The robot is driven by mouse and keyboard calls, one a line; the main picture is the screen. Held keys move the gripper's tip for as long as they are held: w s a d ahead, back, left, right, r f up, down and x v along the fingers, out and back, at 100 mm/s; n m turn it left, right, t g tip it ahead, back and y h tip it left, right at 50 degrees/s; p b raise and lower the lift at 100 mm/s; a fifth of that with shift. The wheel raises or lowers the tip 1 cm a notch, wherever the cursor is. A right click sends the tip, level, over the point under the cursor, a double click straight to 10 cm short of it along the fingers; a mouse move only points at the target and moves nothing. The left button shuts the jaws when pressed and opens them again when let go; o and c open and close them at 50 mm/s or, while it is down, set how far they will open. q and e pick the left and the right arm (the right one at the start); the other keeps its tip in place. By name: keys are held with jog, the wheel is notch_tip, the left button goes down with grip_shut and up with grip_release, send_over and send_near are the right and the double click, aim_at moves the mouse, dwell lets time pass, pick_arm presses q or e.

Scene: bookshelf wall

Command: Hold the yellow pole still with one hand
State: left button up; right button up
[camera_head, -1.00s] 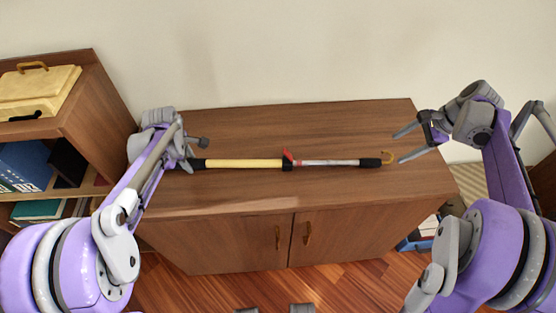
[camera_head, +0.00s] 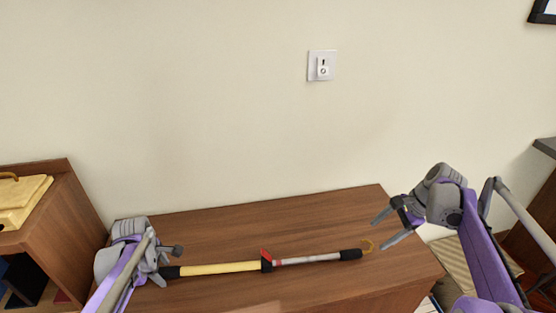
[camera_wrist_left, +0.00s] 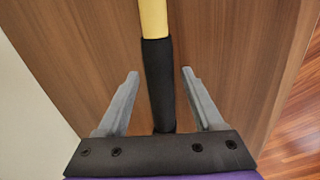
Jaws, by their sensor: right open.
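The yellow pole (camera_head: 220,268) lies flat along the wooden cabinet top, with a black grip at its left end, a red clamp, a grey section and a hook at its right end. My left gripper (camera_head: 171,266) is at the black grip. In the left wrist view its open fingers (camera_wrist_left: 160,72) stand on either side of the grip (camera_wrist_left: 158,85), with a gap on both sides. My right gripper (camera_head: 381,233) is open and empty, near the hook end and apart from it.
The cabinet top (camera_head: 280,215) is otherwise clear. A shelf unit (camera_head: 55,225) stands at the left with a yellow case (camera_head: 22,200) on it. The wall behind carries a white socket plate (camera_head: 322,66).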

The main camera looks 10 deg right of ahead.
pick_arm(q)
jog(key=shift+o, duration=0.3)
